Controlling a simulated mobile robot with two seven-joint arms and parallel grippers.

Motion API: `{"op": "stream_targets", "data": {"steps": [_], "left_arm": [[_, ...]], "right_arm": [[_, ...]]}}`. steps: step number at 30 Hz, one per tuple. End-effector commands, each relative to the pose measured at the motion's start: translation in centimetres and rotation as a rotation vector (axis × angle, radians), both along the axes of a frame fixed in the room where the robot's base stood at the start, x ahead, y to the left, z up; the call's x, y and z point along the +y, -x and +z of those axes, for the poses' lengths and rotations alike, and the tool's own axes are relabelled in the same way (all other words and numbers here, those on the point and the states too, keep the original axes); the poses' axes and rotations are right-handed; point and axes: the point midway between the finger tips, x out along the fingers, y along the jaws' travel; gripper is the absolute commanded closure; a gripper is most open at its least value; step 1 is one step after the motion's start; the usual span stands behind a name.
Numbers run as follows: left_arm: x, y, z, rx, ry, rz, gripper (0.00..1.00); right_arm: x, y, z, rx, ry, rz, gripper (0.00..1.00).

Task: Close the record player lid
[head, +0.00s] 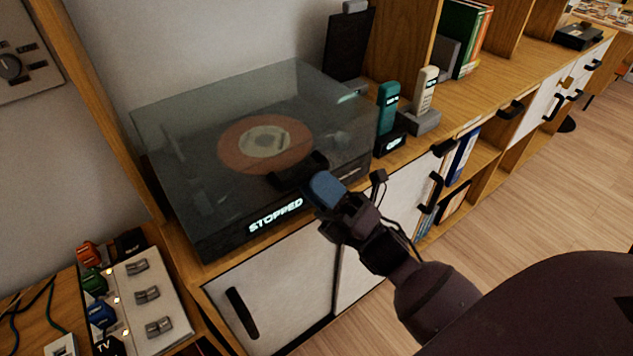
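The record player (222,248) stands on the wooden cabinet, with a lit "STOPPED" display on its front. Its smoky see-through lid (290,85) lies down over the deck, level or nearly so; I cannot tell whether a small gap is left at the front. An orange record with a pale label (263,142) shows through the lid. A dark handle (290,176) is at the lid's front edge. My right gripper (325,188), with a blue fingertip, is at the front edge beside the handle. Contact and finger opening cannot be made out. My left gripper is out of view.
A teal handset (388,108) and a cream handset (426,92) stand in docks right of the player. A dark speaker-like panel (348,45) is behind. A switch panel (148,295) with cables sits lower left. Open floor (530,195) lies at right.

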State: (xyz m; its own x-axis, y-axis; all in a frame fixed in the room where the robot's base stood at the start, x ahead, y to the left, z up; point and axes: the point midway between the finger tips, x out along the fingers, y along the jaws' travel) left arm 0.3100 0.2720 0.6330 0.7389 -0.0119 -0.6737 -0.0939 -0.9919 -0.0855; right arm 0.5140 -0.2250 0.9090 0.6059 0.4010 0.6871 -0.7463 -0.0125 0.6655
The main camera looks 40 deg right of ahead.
Motion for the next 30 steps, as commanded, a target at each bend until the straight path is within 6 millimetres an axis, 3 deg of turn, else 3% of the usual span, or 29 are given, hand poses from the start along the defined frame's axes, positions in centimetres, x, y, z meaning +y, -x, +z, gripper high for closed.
{"op": "stream_targets", "data": {"steps": [16,30], "left_arm": [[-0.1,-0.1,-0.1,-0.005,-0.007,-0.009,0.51],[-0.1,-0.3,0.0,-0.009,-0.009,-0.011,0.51]], "right_arm": [[-3.5,5.4,-6.2,0.006,0.000,-0.001,0.73],[-4.1,6.3,-7.2,0.003,0.000,0.000,0.73]]}}
